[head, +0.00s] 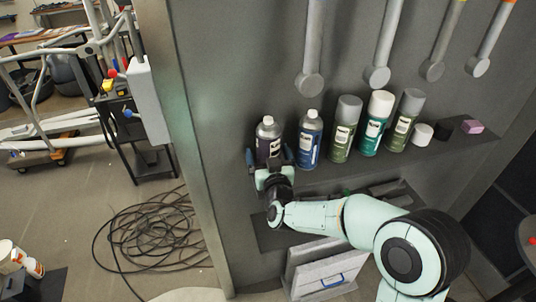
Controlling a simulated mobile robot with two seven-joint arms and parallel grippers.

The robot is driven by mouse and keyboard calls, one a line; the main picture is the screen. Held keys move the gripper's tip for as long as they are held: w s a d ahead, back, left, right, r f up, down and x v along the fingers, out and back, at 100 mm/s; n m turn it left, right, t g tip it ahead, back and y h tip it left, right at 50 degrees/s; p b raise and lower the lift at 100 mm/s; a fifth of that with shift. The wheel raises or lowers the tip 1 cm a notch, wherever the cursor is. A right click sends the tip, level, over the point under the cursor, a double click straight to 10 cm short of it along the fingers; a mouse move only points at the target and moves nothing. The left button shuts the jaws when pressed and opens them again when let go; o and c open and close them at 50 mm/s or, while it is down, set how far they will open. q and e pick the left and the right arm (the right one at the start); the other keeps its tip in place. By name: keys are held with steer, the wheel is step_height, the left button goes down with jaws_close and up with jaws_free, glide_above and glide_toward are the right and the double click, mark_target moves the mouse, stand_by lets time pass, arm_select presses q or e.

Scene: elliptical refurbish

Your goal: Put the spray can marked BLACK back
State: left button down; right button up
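A dark purple-black spray can (268,139) with a grey-white top stands upright at the left end of a row of cans on the grey shelf (330,176). Its label is too small to read, so I cannot confirm the word BLACK. My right gripper (270,160) is in front of this can, with one blue-tipped finger at each side of its lower part. I cannot tell whether the fingers touch it. The can's base is hidden behind the gripper. My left gripper is not in view.
A blue can (310,140) stands close on the right, followed by olive (343,130), teal (374,125) and another green can (404,122). Small blocks (472,127) lie further right. Grey tools (312,50) hang above. Cables (150,240) lie on the floor at left.

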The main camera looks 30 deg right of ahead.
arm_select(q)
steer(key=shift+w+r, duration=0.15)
arm_select(e)
steer(key=shift+r, duration=0.1)
steer(key=shift+s+r, duration=0.1)
steer(key=shift+s, duration=0.05)
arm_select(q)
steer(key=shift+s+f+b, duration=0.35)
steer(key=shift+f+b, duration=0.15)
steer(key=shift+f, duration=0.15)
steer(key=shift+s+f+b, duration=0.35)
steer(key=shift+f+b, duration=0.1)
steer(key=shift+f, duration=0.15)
arm_select(e)
steer(key=v, duration=1.1)
steer(key=shift+s+a, duration=0.2)
steer(key=shift+s, duration=0.1)
